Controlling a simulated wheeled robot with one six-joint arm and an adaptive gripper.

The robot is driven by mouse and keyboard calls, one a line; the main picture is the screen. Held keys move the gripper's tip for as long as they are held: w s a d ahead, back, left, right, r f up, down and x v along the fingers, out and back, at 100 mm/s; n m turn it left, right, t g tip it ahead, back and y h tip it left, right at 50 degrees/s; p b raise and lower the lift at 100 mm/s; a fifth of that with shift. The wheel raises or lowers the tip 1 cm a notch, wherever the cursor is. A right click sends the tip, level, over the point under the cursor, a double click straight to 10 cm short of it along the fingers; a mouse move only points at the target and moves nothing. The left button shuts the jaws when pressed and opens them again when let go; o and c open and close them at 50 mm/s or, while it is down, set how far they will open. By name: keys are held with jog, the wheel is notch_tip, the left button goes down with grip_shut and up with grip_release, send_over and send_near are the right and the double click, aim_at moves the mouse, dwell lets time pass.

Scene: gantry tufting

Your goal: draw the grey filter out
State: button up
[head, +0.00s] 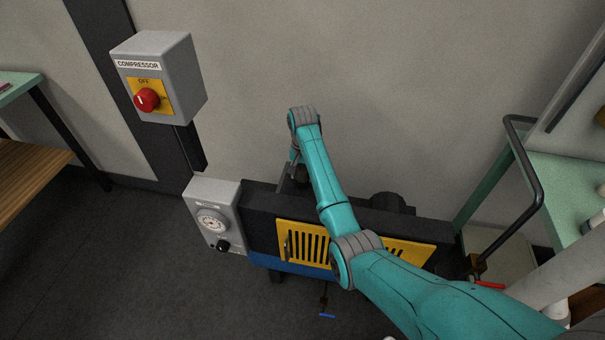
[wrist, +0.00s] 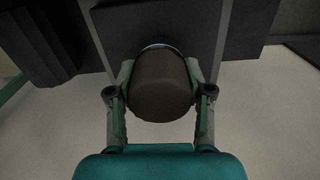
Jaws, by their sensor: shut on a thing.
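The grey filter (wrist: 160,88) is a dark grey-brown cylinder in the wrist view, with its rounded end toward the camera. My gripper (wrist: 159,76) is shut on it, one finger on each side. A thin pale rim shows at the filter's far end, against a dark block; I cannot tell how much of the filter sits inside the block. In the head view my gripper (head: 296,164) reaches down behind the compressor unit's (head: 262,196) dark top, and the filter is too small and dark there to make out.
Yellow slotted panels (head: 305,242) are on the unit's front, partly behind my arm. A grey dial box (head: 212,214) is at its left. A compressor switch box (head: 158,78) with a red knob is on the wall. A green cart (head: 570,180) with a dark handle stands right.

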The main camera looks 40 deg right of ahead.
jog(key=shift+n, duration=0.6)
jog(key=shift+n, duration=1.6)
jog(key=shift+n, duration=1.6)
